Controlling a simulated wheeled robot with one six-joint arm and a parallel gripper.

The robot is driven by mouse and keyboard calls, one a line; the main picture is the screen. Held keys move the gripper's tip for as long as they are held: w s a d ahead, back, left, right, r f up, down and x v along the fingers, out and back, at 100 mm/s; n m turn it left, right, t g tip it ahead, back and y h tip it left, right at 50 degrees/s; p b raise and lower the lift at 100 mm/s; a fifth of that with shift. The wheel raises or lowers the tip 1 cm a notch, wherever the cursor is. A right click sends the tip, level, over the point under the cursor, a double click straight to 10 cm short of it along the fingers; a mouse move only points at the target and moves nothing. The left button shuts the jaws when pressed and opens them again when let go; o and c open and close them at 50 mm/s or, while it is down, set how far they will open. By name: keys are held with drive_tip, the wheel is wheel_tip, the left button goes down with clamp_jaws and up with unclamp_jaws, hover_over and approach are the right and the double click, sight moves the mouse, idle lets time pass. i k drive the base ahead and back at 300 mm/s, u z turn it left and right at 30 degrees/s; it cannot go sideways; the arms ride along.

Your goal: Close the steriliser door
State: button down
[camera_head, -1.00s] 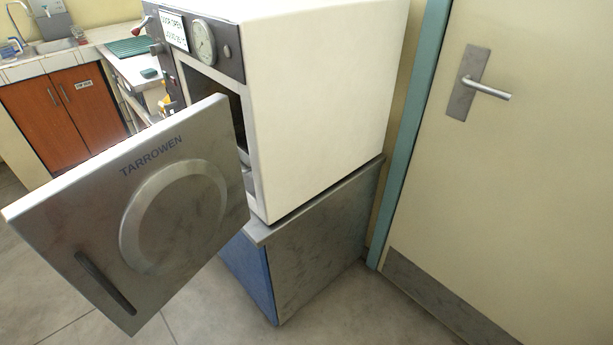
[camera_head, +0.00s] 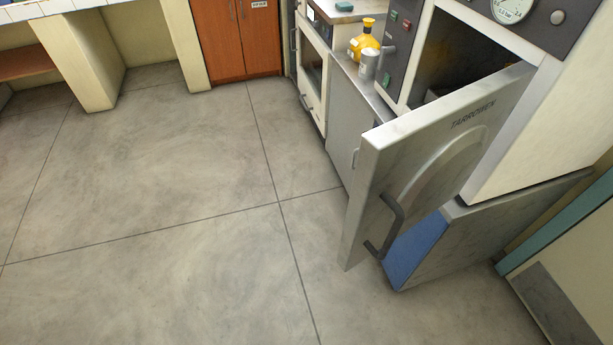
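The steriliser (camera_head: 560,130) is a white box with a dark front panel and a gauge at the top right of the view. Its thick grey metal door (camera_head: 430,145), marked TARROWEN, stands wide open and sticks out toward me. The door's dark bar handle (camera_head: 387,228) is on the outer face near the free edge. Part of the dark chamber (camera_head: 455,60) shows above the door's top edge. My gripper is not in view.
The steriliser stands on a grey and blue base cabinet (camera_head: 470,235). A yellow flask (camera_head: 364,42) and a grey canister (camera_head: 368,66) stand on the counter behind the door. An orange cupboard (camera_head: 235,40) is at the back. The tiled floor (camera_head: 160,210) at left is clear.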

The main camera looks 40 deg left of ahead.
sight(409, 166)
drive_tip(key=u, duration=1.3)
drive_tip(key=k, duration=0.75)
drive_tip(key=z, duration=0.7)
drive_tip(key=i, duration=0.45)
drive_tip(key=u, duration=0.05)
